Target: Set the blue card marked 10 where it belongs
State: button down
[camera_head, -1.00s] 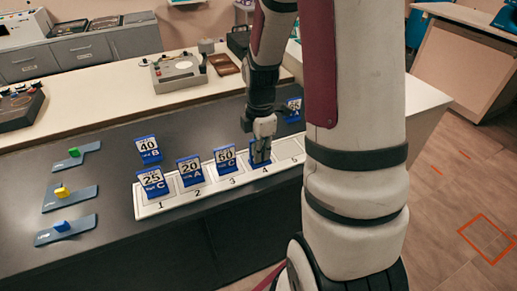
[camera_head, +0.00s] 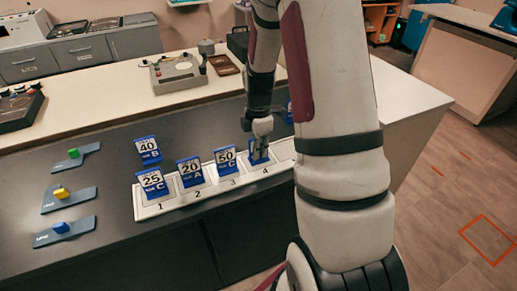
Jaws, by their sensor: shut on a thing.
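My gripper (camera_head: 262,127) points down over place 4 of a white numbered tray (camera_head: 213,197) and is shut on a blue card (camera_head: 259,156). The card is upright at place 4; its marking is too covered to read, and I cannot tell whether its base touches the tray. In the tray stand blue cards 25 C (camera_head: 153,184) at place 1, 20 A (camera_head: 190,171) at place 2 and 50 C (camera_head: 226,159) at place 3. Place 5 is hidden by my arm.
Card 40 B (camera_head: 148,149) stands on the dark counter behind the tray. Another blue card (camera_head: 290,112) is mostly hidden by my arm. Green (camera_head: 73,153), yellow (camera_head: 61,193) and blue (camera_head: 61,227) blocks sit on plates at left. A grey device (camera_head: 178,72) stands behind.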

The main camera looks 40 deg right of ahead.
jog(key=c, duration=1.7)
grip_release()
jog(key=shift+f, duration=0.1)
notch_tip(320, 180, up, 12)
jog(key=shift+r+p, duration=0.15)
jog(key=shift+p, duration=0.35)
jog(key=s+a+r+m+t, duration=0.2)
jog(key=s+a+r+m, duration=0.5)
jog(key=s+a+r, duration=0.35)
jog(key=s+a+m, duration=0.2)
jog(key=s+a, duration=0.1)
jog(key=s, duration=0.1)
jog(key=s+a+r+m, duration=0.1)
jog(key=s+a+m, duration=0.2)
jog(key=s, duration=0.1)
jog(key=s+a+r+m+t, duration=0.1)
jog(key=s+a+m, duration=0.1)
jog(key=s+a, duration=0.1)
jog(key=shift+s+a+r+m, duration=0.1)
jog(key=shift+s+r+m, duration=0.15)
jog(key=shift+s+m, duration=0.2)
